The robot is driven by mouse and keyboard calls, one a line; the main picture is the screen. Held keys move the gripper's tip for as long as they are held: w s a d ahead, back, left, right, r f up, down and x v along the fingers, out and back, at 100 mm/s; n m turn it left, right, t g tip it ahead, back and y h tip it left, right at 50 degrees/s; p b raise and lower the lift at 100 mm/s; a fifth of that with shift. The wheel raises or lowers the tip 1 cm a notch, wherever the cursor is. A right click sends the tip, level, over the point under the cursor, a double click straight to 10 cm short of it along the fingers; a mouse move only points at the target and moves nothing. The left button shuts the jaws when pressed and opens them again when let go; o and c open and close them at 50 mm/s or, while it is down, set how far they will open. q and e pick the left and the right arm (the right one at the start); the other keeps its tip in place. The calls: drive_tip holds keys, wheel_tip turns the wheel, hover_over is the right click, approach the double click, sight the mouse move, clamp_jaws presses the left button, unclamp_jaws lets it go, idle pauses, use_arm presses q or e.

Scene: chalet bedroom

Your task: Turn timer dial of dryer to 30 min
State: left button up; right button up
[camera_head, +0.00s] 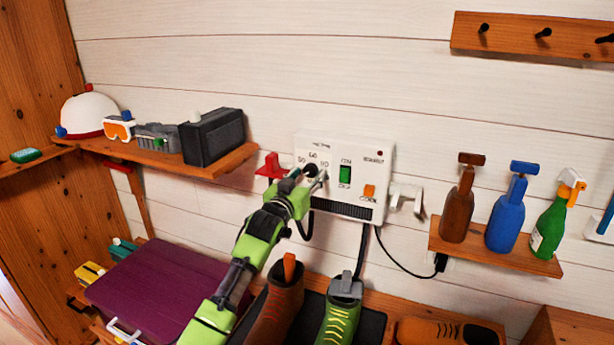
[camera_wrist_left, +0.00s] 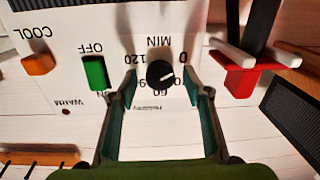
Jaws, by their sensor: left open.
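The dryer (camera_head: 377,190) is a white wall box with a dark grille along its bottom edge. Its timer dial (camera_wrist_left: 160,74) is a round black knob with a small pale mark, printed with MIN and numbers that appear upside down in the left wrist view. My left gripper (camera_head: 307,178) is open at the dial, its two fingers on either side of the knob with gaps showing in the wrist view (camera_wrist_left: 163,86). In the head view the gripper partly hides the dial (camera_head: 311,170). My right gripper is not in view.
A green switch (camera_head: 345,174) and an orange switch (camera_head: 369,191) sit beside the dial. A red hook (camera_head: 270,167) and a white hook (camera_head: 405,197) flank the dryer. A shelf (camera_head: 235,159) holds a black box (camera_head: 212,137). Boots (camera_head: 275,310) stand below; bottles (camera_head: 508,215) stand right.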

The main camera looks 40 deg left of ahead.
use_arm(q)
drive_tip(key=c, duration=1.1)
drive_tip(key=shift+m, duration=0.3)
drive_tip(key=m+p, duration=0.1)
drive_tip(key=m, duration=0.4)
drive_tip(key=shift+a+m, duration=0.1)
drive_tip(key=shift+m, duration=0.2)
drive_tip(key=shift+m+p, duration=0.55)
drive_tip(key=shift+m, duration=2.35)
drive_tip(key=o, duration=1.1)
